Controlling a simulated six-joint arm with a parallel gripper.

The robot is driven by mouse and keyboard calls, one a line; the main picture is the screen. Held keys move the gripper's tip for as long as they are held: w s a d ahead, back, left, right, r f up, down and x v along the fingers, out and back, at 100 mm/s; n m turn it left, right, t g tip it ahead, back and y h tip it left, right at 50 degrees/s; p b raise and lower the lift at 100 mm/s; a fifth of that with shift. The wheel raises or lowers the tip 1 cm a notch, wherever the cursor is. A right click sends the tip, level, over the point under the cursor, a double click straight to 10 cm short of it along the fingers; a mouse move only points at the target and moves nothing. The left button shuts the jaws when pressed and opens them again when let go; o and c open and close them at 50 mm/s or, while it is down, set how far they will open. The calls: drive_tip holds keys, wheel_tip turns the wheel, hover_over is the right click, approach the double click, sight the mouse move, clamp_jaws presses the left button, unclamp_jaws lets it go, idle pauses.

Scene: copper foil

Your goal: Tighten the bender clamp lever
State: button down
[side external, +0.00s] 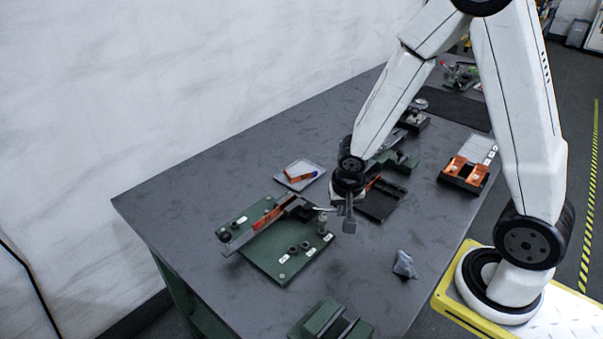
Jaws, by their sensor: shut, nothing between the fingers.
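The bender is a green base plate (285,262) on the table, carrying a long bar (262,222) with an orange-red face and several dark round knobs and small white labels. A small light grey handle-like piece (322,209) shows at the right end of the bar; it may be the clamp lever, but it is too small to be sure. My gripper (349,226) points down just right of the plate's upper right corner, close to that piece. Its fingers look shut and empty. I cannot tell whether it touches the lever.
A grey tray (287,184) with an orange item lies behind the bender. A dark tray (383,212) is right of my gripper. A black-and-orange box (447,176) stands farther right. A crumpled grey cloth (404,264) and a green block (318,318) are nearer. The left tabletop is clear.

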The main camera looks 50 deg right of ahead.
drive_tip(key=shift+w+d+f, duration=0.35)
drive_tip(key=shift+w+d, duration=0.3)
drive_tip(key=shift+w+d+f, duration=0.35)
drive_tip(key=shift+w+d, duration=0.3)
drive_tip(key=shift+w+d+n, duration=0.15)
drive_tip(key=shift+d+n, duration=0.45)
drive_tip(key=shift+n, duration=0.2)
drive_tip(key=shift+w+d+n+t+y, duration=0.2)
drive_tip(key=shift+d+n, duration=0.2)
drive_tip(key=shift+n, duration=0.15)
drive_tip(key=shift+w+d+n+t+y, duration=0.15)
drive_tip(key=shift+d+n, duration=0.2)
drive_tip(key=shift+n, duration=0.2)
drive_tip(key=shift+w+d+n+y, duration=0.2)
drive_tip(key=shift+w+d+n, duration=0.35)
drive_tip(key=shift+n, duration=0.5)
drive_tip(key=shift+w+d+n+y, duration=0.15)
drive_tip(key=shift+w+d+n, duration=0.35)
drive_tip(key=shift+n, duration=0.55)
drive_tip(key=shift+w+d, duration=0.35)
drive_tip(key=shift+w, duration=0.3)
drive_tip(key=shift+w+d, duration=0.35)
drive_tip(key=shift+w, duration=0.3)
